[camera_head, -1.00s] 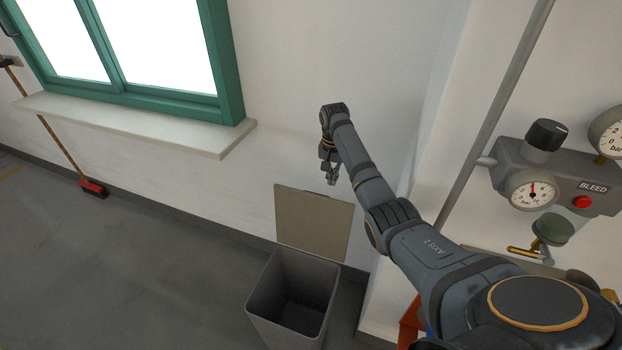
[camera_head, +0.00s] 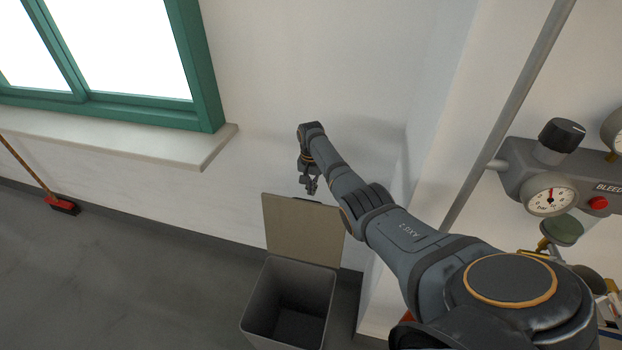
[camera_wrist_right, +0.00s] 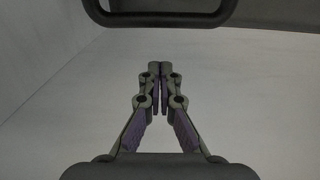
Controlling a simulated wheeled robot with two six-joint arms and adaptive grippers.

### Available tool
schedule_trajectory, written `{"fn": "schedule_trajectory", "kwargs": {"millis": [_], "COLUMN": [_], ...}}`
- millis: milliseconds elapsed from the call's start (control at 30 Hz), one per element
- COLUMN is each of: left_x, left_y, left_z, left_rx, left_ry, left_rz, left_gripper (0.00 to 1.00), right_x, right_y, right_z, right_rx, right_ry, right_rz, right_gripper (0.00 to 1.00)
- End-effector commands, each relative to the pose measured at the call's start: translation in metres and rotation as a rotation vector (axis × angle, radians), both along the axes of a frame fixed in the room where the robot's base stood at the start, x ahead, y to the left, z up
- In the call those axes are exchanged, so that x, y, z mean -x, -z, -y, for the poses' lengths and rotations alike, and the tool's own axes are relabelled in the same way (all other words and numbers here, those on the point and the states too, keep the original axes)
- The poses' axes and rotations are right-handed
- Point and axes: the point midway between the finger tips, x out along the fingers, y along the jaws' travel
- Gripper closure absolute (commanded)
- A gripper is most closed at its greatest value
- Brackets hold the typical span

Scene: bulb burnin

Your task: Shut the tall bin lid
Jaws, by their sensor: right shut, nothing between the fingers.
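The tall grey bin (camera_head: 254,316) stands on the floor near the wall, its mouth open and its inside dark. Its beige-grey lid (camera_head: 300,228) stands up at the back edge, close to the wall. My right gripper (camera_head: 311,190) is just above the lid's upper edge, pointing down, with its fingers shut and empty. In the right wrist view the two fingertips (camera_wrist_right: 160,70) meet in front of a pale surface. A dark rounded frame-like edge (camera_wrist_right: 160,18) crosses the top of that view; I cannot tell for certain what it belongs to. My left gripper is not in view.
A window sill (camera_head: 150,145) juts from the wall at upper left. A broom with a red head (camera_head: 60,204) leans at far left. A gauge panel (camera_head: 550,180) and a pipe (camera_head: 505,110) are at right. The floor left of the bin is clear.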

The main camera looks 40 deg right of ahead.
Motion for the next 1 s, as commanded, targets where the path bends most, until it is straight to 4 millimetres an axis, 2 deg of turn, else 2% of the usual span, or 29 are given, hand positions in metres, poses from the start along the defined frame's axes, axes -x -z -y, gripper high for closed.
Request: {"fn": "schedule_trajectory", "kwargs": {"millis": [33, 100, 400, 767, 1000], "left_x": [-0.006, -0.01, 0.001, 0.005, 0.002], "left_y": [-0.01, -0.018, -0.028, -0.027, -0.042], "left_z": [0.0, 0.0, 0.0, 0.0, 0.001], "left_rx": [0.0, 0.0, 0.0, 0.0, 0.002], "left_ry": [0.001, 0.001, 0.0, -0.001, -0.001], "left_rz": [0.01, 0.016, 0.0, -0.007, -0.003], "left_gripper": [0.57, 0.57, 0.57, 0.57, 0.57], "right_x": [0.003, 0.009, 0.023, 0.024, 0.025], "right_y": [-0.007, -0.01, -0.015, -0.014, -0.022], "right_z": [-0.005, -0.011, -0.029, -0.03, -0.03], "right_rx": [0.002, 0.002, 0.0, 0.0, 0.032], "right_ry": [-0.001, -0.002, -0.001, 0.0, -0.002], "right_rz": [0.001, 0.001, 0.001, 0.001, 0.027], "right_gripper": [1.0, 1.0, 1.0, 1.0, 1.0]}}
